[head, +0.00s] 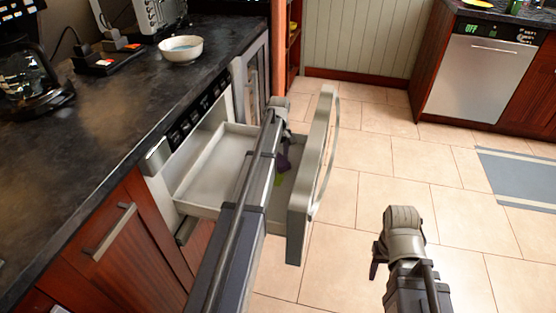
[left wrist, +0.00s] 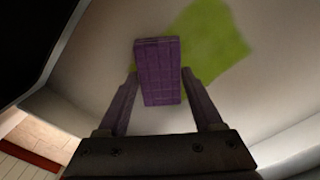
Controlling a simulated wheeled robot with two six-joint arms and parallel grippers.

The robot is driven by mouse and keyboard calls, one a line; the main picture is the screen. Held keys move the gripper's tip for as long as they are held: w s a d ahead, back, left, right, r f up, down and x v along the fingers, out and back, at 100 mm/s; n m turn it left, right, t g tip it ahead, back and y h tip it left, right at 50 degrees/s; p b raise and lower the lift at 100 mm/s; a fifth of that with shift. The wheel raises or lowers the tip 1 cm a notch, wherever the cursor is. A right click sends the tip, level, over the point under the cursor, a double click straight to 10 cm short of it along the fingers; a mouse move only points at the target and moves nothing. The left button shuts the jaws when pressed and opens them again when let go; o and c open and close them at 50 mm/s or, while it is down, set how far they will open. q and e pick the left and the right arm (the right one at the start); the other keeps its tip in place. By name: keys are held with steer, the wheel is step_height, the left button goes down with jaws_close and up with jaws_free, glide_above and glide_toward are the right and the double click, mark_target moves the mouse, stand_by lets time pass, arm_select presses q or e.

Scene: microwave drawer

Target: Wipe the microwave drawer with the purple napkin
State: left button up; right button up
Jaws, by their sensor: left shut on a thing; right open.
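The microwave drawer (head: 217,166) is pulled open from the counter, and its pale inside shows. The purple napkin (left wrist: 158,72) is a folded block between the fingers of my left gripper (left wrist: 160,88), which is shut on it. In the head view the napkin (head: 284,160) is a small purple patch inside the drawer near its front panel, partly hidden by my left arm. A green stain (left wrist: 215,45) lies on the drawer floor beside the napkin; I cannot tell whether the napkin touches the floor. My right gripper (head: 376,260) is open and empty, over the tiled floor right of the drawer.
The drawer's front panel (head: 305,180) with its long handle stands right of my left arm. The dark counter (head: 90,150) on the left holds a white bowl (head: 181,48) and a coffee maker (head: 30,80). A dishwasher (head: 485,75) is at the far right.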

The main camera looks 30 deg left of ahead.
arm_select(q)
steer(key=shift+w, duration=0.1)
steer(key=shift+w+a+f, duration=0.1)
steer(key=shift+w+a, duration=0.1)
steer(key=shift+w, duration=0.65)
steer(key=shift+w+a, duration=0.2)
steer(key=shift+w, duration=0.6)
steer(key=shift+s+a, duration=0.2)
steer(key=shift+a, duration=0.65)
steer(key=shift+s+d, duration=0.25)
steer(key=shift+s, duration=0.7)
steer(key=shift+s+d, duration=0.25)
steer(key=shift+s, duration=0.7)
steer(key=shift+s, duration=0.1)
steer(key=shift+s+d, duration=0.2)
steer(key=shift+s, duration=0.65)
steer(key=shift+s+d, duration=0.2)
steer(key=shift+s, duration=0.6)
steer(key=shift+s, duration=0.1)
